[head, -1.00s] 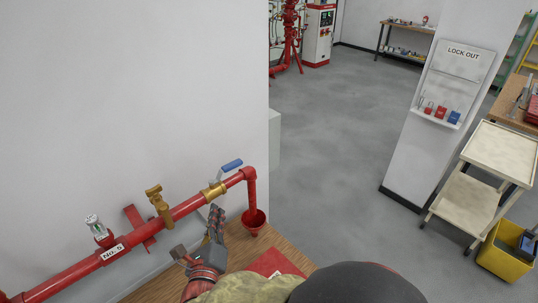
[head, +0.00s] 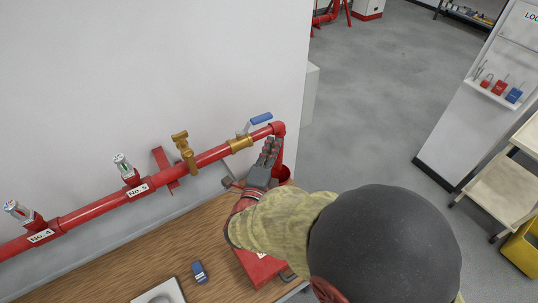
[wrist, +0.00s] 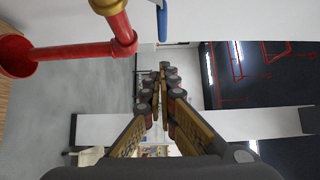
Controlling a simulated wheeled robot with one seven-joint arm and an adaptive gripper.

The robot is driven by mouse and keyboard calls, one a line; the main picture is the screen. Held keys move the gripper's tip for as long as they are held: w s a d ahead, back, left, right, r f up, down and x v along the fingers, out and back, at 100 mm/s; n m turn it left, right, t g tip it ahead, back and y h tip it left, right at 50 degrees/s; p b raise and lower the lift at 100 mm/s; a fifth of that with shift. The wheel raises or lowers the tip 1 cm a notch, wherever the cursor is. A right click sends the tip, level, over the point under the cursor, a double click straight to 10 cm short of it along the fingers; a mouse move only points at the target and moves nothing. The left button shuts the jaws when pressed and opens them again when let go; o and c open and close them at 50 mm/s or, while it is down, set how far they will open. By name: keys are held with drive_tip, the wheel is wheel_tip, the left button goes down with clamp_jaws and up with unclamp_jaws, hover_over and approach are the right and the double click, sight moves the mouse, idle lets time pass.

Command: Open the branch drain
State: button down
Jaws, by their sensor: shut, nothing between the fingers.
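The drain valve has a brass body (head: 240,143) on the red pipe (head: 95,208) and a blue lever (head: 261,119) standing off it, reaching up and right. Past it the pipe turns down at a red elbow (head: 278,128) towards a red funnel (head: 284,174), partly hidden by my arm. My gripper (head: 271,146) is shut and empty, just below the pipe between brass body and elbow, apart from the lever. In the wrist view the fingers (wrist: 164,88) meet at the tips; part of the blue lever (wrist: 162,22) shows above them, and the elbow (wrist: 124,44) lies to their left.
A second brass valve (head: 184,150) and tagged fittings No.5 (head: 128,172) and No.4 (head: 24,215) sit along the pipe. A wooden bench (head: 110,262) lies below, with a small blue object (head: 199,272) and a red case (head: 262,268). The wall is close behind the pipe.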

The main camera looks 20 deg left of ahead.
sight(254, 124)
drive_tip(key=shift+w+a, duration=0.5)
drive_tip(key=shift+w, duration=0.5)
drive_tip(key=shift+w+a, duration=0.45)
drive_tip(key=shift+w, duration=0.55)
drive_tip(key=shift+w+a, duration=0.5)
drive_tip(key=shift+w, duration=0.5)
drive_tip(key=shift+w+a+r+p, duration=0.2)
drive_tip(key=shift+w+a+p, duration=0.2)
drive_tip(key=shift+w, duration=0.15)
